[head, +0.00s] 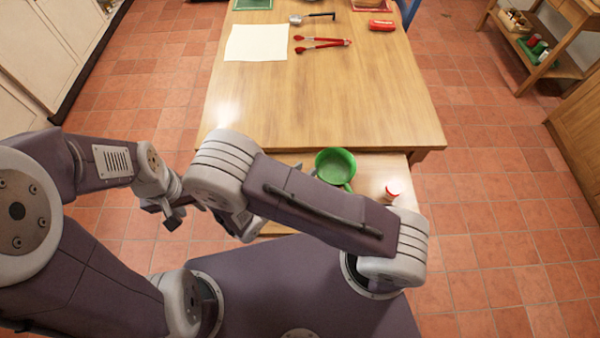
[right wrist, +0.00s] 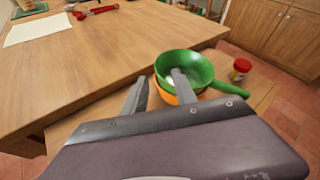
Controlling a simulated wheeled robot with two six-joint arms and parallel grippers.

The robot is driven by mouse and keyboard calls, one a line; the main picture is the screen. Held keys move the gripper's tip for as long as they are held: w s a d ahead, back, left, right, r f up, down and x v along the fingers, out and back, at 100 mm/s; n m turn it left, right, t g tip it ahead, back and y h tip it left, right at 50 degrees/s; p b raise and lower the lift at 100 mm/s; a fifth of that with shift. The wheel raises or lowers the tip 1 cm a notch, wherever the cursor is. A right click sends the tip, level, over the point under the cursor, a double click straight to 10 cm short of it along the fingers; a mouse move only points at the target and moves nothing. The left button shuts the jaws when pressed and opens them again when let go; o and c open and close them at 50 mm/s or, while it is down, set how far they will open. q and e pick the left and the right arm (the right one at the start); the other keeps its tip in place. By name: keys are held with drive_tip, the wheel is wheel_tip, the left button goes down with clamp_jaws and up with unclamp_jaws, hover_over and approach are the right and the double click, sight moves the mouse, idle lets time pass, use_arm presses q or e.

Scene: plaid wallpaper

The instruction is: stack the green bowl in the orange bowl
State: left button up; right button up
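The green bowl (head: 336,164) is on the small lower table in the head view. In the right wrist view the green bowl (right wrist: 188,66) sits over the orange bowl (right wrist: 163,92), of which only a strip shows; whether it is fully seated I cannot tell. A green handle-like part sticks out at its near side. My right gripper (right wrist: 158,86) is open, one finger over the green bowl's inside and the other outside its left rim. In the head view my right arm hides most of that gripper. My left gripper (head: 165,213) hangs empty at the left, away from the bowls.
The lower table (head: 374,172) carries a small red-lidded jar (head: 392,191) right of the bowls. The big wooden table (head: 320,100) stands behind it, with a white sheet (head: 256,42), red tongs (head: 322,44) and a red object (head: 382,25) at its far end.

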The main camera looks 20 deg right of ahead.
drive_tip(key=s+d+r+m+g+y, duration=0.25)
drive_tip(key=s+m+g, duration=0.25)
drive_tip(key=m, duration=0.4)
drive_tip(key=s+d+r+m+g+y, duration=0.1)
drive_tip(key=s+d+m+g+y, duration=0.4)
drive_tip(key=m, duration=0.5)
drive_tip(key=w+r+m+t+y, duration=0.1)
drive_tip(key=m, duration=0.2)
drive_tip(key=w+a+r+m+y, duration=0.1)
drive_tip(key=m, duration=0.2)
drive_tip(key=w+r+m+t+y, duration=0.1)
drive_tip(key=r+m, duration=0.1)
drive_tip(key=m, duration=0.2)
drive_tip(key=shift+w+a+t, duration=0.15)
drive_tip(key=shift+w+t, duration=0.1)
drive_tip(key=shift+t, duration=0.05)
